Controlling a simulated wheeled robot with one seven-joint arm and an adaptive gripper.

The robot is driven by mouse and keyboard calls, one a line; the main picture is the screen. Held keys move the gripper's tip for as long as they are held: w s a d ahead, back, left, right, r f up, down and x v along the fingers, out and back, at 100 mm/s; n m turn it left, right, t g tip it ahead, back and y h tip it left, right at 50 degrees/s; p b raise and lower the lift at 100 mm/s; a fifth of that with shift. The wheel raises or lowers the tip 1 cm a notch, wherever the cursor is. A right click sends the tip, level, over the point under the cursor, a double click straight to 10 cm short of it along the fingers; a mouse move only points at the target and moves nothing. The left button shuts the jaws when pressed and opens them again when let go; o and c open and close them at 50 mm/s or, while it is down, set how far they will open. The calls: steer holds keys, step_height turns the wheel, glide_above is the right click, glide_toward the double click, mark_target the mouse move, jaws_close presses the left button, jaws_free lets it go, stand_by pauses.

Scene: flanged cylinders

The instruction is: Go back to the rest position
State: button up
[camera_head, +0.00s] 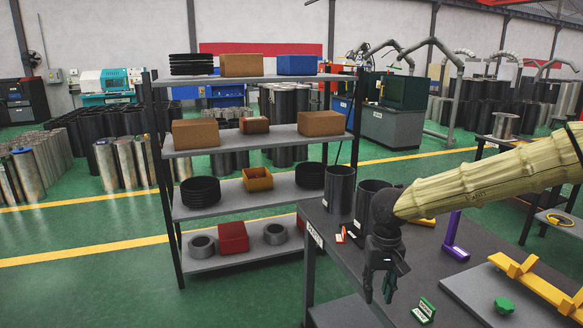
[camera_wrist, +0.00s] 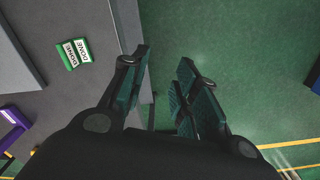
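My gripper (camera_head: 382,284) hangs pointing down at the near left edge of the dark table (camera_head: 405,262) in the head view. In the wrist view my gripper (camera_wrist: 163,82) has its two fingers apart with nothing between them, and green floor and the table edge show below. My arm, in a pale ribbed cover, reaches in from the right in the head view. Two dark cylinders (camera_head: 340,189) stand on the table behind the gripper, the nearer one partly hidden by my wrist.
A green DONE sign (camera_head: 424,311) lies on the table right of my gripper; it also shows in the wrist view (camera_wrist: 73,53). A purple bracket (camera_head: 456,238), a yellow fixture (camera_head: 535,281) and a green knob (camera_head: 504,305) are further right. A shelf rack (camera_head: 245,202) stands left.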

steer(key=s+d+f+t+h, duration=0.1)
steer(key=s+d+f, duration=0.15)
steer(key=f, duration=0.65)
steer(key=s+d+f+t+h, duration=0.15)
steer(key=s+f, duration=0.25)
steer(key=f, duration=0.5)
steer(key=s+d+f+h, duration=0.15)
steer(key=s+f, duration=0.25)
steer(key=f, duration=0.5)
steer(key=s+a+f+y, duration=0.1)
steer(key=s+f, duration=0.2)
steer(key=s, duration=0.5)
steer(key=s+a+f+g+y, duration=0.1)
steer(key=s+f, duration=0.3)
steer(key=s, duration=0.5)
steer(key=s+a+f+g+y, duration=0.1)
steer(key=s+f, duration=0.3)
steer(key=s, duration=0.5)
steer(key=shift+s+a+f+y, duration=0.25)
steer(key=shift+a+y, duration=0.1)
steer(key=shift+y, duration=0.25)
steer(key=shift+g, duration=0.25)
